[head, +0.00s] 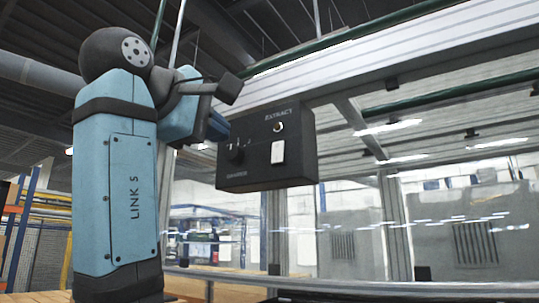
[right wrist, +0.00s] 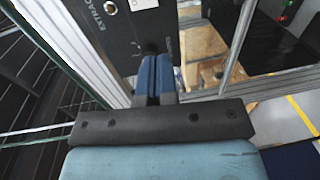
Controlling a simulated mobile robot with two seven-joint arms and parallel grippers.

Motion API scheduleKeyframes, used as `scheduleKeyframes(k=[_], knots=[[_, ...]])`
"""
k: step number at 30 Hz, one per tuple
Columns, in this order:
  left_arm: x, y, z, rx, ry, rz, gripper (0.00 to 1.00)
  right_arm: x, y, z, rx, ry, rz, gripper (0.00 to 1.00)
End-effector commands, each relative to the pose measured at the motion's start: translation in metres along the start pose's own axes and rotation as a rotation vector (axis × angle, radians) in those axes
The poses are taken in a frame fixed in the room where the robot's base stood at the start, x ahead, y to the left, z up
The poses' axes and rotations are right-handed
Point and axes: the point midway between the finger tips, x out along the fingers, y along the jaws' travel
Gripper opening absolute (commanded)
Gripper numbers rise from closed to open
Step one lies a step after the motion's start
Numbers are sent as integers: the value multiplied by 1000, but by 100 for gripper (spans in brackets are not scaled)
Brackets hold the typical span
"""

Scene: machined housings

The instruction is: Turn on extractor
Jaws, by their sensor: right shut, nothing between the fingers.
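The extractor control box (head: 298,160) is dark and hangs in the middle of the head view. It bears the word EXTRACT, a small round light-coloured part (head: 278,127) below the word, a white rectangular switch (head: 278,152) and a dark knob (head: 235,152) at its left. My right gripper (head: 218,127) has blue fingers, shut and empty, by the box's left side near the knob. In the right wrist view the fingers (right wrist: 155,68) point at the box (right wrist: 120,30), with the knob (right wrist: 150,47) just past their tips. I cannot tell whether they touch. The white switch (right wrist: 142,4) is partly cut off.
A pale metal beam (head: 400,50) runs above and behind the box. An upright metal post (head: 275,230) stands below it. Glazed panels (head: 450,225) lie behind on the right. The space right of the box looks clear.

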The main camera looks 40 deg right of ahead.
Motion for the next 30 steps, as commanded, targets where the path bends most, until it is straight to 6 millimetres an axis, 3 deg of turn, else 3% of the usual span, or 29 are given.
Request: scheduleKeyframes(k=[4,17,23,30], knots=[[0,0,0,0,0,0,43,-11,10,15,7,-14,-12,0],[-1,0,-1,0,0,0,43,-10,11,16,8,-15,-14,0],[-6,-1,-9,1,1,-2,43,16,12,16,7,-16,-17,0],[-15,-3,-23,2,5,-9,43,68,13,18,8,-19,-16,0]])
